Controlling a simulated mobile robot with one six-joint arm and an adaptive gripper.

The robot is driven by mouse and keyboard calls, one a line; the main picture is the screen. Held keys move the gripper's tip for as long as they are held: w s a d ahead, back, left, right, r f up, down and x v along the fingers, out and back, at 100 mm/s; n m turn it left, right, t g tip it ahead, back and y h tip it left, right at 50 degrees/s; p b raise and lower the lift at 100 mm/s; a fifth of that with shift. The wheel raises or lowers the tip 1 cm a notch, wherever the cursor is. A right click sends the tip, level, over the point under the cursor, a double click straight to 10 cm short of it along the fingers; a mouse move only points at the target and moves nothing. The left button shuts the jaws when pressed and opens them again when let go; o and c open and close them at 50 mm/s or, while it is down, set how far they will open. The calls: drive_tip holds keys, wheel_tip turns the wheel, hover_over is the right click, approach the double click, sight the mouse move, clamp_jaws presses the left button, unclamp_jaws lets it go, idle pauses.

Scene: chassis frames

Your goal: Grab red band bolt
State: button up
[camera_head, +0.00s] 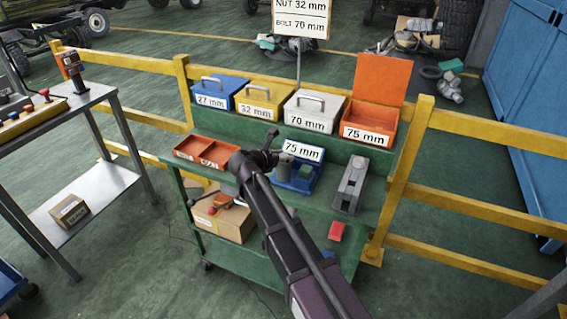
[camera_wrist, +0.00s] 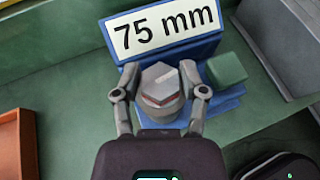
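A grey hex-headed bolt (camera_wrist: 160,86) with a thin reddish band shows between my fingers in the wrist view. In the head view a grey-green cylinder (camera_head: 285,168), apparently the same bolt, stands at the blue 75 mm holder (camera_head: 304,184). My gripper (camera_head: 270,156) is over the cart, close to that holder. In the wrist view my gripper (camera_wrist: 159,80) is open, with one finger on each side of the bolt head. A small gap shows at the left finger. Contact at the right finger is unclear. The bolt's lower part is hidden.
A green block (camera_wrist: 227,69) sits right of the bolt. The 75 mm sign (camera_wrist: 166,29) stands behind. A grey fixture (camera_head: 350,185) is to the right, an orange tray (camera_head: 207,151) to the left. Labelled boxes, including an open orange one (camera_head: 369,123), line the raised shelf.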

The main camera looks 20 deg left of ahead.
clamp_jaws()
drive_tip(key=shift+r, duration=0.15)
wheel_tip(320, 180, up, 10)
drive_tip(key=p, duration=1)
